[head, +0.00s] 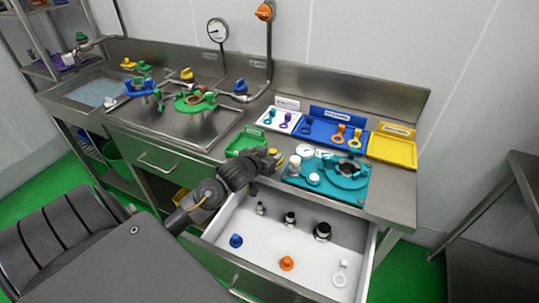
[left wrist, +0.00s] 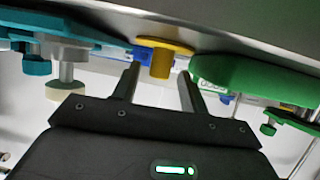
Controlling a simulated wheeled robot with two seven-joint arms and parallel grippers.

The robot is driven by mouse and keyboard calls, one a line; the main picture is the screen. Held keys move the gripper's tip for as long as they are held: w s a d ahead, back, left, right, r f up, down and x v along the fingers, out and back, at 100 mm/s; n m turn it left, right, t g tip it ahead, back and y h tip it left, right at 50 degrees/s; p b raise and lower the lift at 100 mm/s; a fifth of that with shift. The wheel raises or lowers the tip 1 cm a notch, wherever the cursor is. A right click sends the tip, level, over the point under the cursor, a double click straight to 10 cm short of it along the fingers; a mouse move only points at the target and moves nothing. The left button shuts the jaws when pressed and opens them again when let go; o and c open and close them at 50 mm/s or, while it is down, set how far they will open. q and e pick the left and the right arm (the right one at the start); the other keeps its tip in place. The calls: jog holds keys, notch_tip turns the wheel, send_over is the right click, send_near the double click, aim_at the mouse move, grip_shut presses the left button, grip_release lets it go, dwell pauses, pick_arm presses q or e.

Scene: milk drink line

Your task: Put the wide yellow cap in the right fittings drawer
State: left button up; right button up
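The wide yellow cap (left wrist: 162,60) shows in the left wrist view, with its broad flange and narrower stem ahead of my left gripper's fingertips. In the head view the cap (head: 273,151) is a small yellow spot beside the gripper, on the worktop near its front edge. My left gripper (left wrist: 157,78) is open, its fingers apart on either side of the stem with visible gaps; it also shows in the head view (head: 277,159). The fittings drawer (head: 222,224) at the right is pulled open below my left arm. My right gripper is not in view.
The drawer holds a blue fitting (head: 236,240), an orange one (head: 286,263), a white one (head: 340,274) and several dark ones along the back. A green tray (head: 246,142) and a teal mat (head: 352,196) with parts flank the gripper. A yellow tray (head: 392,152) stands right.

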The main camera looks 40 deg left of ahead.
pick_arm(q)
jog(key=shift+r, duration=0.15)
jog(key=v, duration=1.2)
